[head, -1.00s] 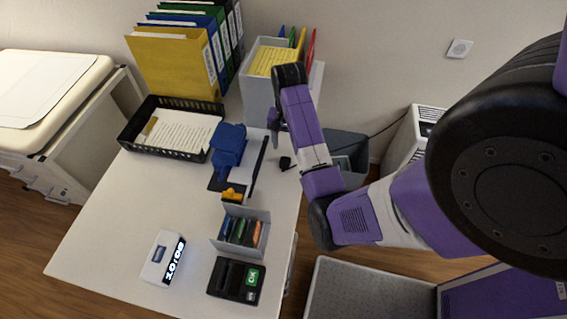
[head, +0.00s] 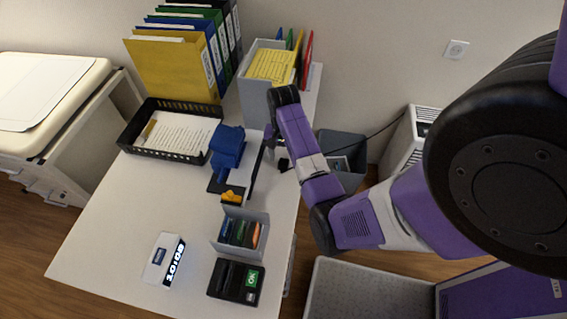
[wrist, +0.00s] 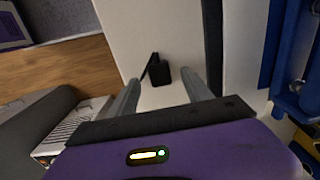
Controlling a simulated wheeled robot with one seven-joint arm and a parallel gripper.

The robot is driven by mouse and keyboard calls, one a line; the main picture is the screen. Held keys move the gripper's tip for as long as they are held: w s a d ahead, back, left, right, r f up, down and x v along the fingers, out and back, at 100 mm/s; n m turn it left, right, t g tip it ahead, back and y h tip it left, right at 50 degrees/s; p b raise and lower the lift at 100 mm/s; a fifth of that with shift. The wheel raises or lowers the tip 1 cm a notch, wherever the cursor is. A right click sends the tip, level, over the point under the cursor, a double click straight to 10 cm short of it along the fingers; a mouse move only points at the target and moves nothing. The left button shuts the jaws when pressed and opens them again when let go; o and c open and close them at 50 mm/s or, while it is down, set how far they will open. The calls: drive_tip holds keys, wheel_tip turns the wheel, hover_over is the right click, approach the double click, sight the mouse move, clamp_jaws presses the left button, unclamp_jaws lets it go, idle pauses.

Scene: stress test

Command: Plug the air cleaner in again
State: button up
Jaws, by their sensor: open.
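The black plug (head: 284,164) lies on the white desk near its right edge, and a dark cord runs from there toward the white air cleaner (head: 416,130). In the wrist view the plug (wrist: 161,74) shows between my two fingertips, with bare desk around it. My gripper (wrist: 160,78) is open and empty, its fingers pointing toward the plug; I cannot tell the exact height gap. In the head view my gripper (head: 271,141) is partly hidden by my arm. The wall socket (head: 457,49) is on the wall at upper right, with nothing in it.
A blue device (head: 228,146) and a dark upright panel (head: 258,170) stand left of my gripper. A grey file box (head: 258,93) is behind. A black paper tray (head: 135,140), a card holder (head: 240,233) and a clock (head: 160,262) share the desk. A grey bin (head: 343,147) stands beyond the edge.

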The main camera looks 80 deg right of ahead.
drive_tip(key=shift+f, duration=1.15)
drive_tip(key=shift+c, duration=0.5)
clamp_jaws()
drive_tip(key=shift+r, duration=0.1)
